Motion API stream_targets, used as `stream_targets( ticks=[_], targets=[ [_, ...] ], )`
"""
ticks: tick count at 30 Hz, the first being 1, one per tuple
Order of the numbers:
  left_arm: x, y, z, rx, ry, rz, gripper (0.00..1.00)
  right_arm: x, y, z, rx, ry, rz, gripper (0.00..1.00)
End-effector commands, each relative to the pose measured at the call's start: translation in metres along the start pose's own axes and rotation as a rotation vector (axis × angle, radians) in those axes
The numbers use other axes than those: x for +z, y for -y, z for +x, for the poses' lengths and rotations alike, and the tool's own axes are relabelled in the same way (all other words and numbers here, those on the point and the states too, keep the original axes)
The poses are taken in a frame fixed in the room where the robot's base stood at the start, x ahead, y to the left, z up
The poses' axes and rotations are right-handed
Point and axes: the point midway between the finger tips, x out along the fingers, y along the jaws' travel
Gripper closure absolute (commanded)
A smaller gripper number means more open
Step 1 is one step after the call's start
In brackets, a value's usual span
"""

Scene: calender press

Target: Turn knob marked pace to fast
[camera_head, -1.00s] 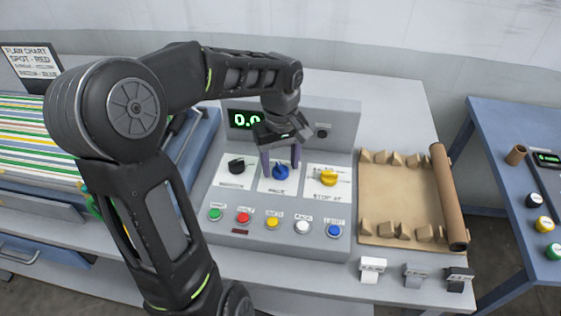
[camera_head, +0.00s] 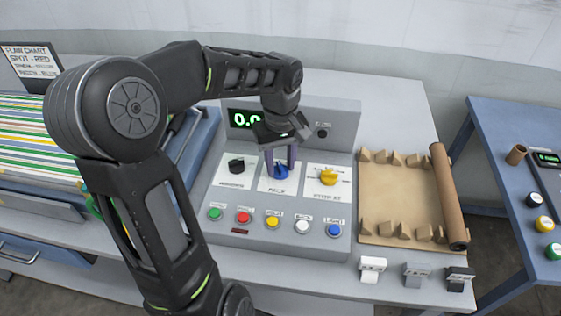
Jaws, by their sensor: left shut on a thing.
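The blue knob (camera_head: 282,172) sits in the middle of three white plates on the grey control panel (camera_head: 228,228). The label under it reads like PACE, though the print is small. My left gripper (camera_head: 281,164) points down over the blue knob, with its purple fingers shut on it. The fingers hide part of the knob, so its pointer setting cannot be read. A black knob (camera_head: 236,166) is to its left and a yellow knob (camera_head: 328,177) to its right. The green display (camera_head: 246,119) shows 0.0, partly covered by my arm. My right gripper is not in view.
A row of coloured buttons, including a yellow one (camera_head: 273,222), lies in front of the knobs. A brown board with a roll (camera_head: 449,197) lies to the right. Small clamps (camera_head: 417,275) stand at the front edge. Striped material (camera_head: 22,140) is at left.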

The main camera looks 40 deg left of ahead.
Motion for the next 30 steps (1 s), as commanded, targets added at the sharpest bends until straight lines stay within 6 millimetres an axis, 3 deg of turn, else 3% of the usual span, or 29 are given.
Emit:
stream_targets(
  ticks=[11, 30],
  targets=[
    [-0.0001, -0.0008, -0.0002, 0.002, -0.001, 0.183, 1.00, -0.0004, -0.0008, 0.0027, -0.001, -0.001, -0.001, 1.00],
    [-0.0005, -0.0009, -0.0008, 0.002, -0.003, 0.763, 1.00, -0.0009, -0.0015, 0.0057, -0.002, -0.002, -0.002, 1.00]
  ],
)
